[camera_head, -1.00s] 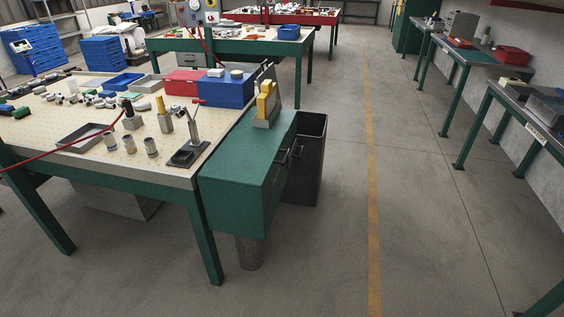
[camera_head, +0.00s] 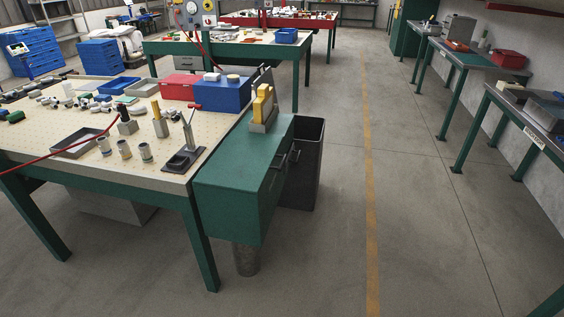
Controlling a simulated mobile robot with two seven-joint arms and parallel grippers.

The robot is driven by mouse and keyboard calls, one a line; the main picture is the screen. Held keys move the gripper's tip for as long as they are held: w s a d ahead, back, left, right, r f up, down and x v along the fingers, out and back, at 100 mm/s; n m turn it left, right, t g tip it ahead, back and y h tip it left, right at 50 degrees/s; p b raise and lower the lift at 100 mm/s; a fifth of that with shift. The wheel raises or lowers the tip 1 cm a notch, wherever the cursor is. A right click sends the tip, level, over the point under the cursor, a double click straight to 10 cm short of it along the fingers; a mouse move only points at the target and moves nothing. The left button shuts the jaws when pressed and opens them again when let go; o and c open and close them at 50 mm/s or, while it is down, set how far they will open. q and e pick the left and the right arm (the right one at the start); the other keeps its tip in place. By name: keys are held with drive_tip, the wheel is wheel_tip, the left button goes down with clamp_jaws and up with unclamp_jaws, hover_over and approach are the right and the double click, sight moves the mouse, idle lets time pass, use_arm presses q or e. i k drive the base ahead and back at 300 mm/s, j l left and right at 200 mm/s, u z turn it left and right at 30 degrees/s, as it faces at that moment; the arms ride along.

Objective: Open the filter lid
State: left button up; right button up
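No part that I can clearly tell as a filter lid shows in the head view. Neither of my grippers is in view. A green cabinet (camera_head: 232,186) with dark handles on its right side stands at the right end of the near workbench (camera_head: 60,147). A yellow tool on a grey block (camera_head: 263,110) sits on the cabinet top. A black open-topped bin (camera_head: 309,165) stands against the cabinet's right side.
The workbench holds a blue box (camera_head: 222,95), a red box (camera_head: 181,86), a grey tray (camera_head: 78,144) and several small castings. Further benches (camera_head: 485,62) line the right wall. The floor (camera_head: 415,215) between is clear, with a yellow line (camera_head: 368,165).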

sight(242, 162)
drive_tip(key=i+l+u, duration=0.1)
drive_tip(key=i+l, duration=0.6)
drive_tip(key=i, duration=0.05)
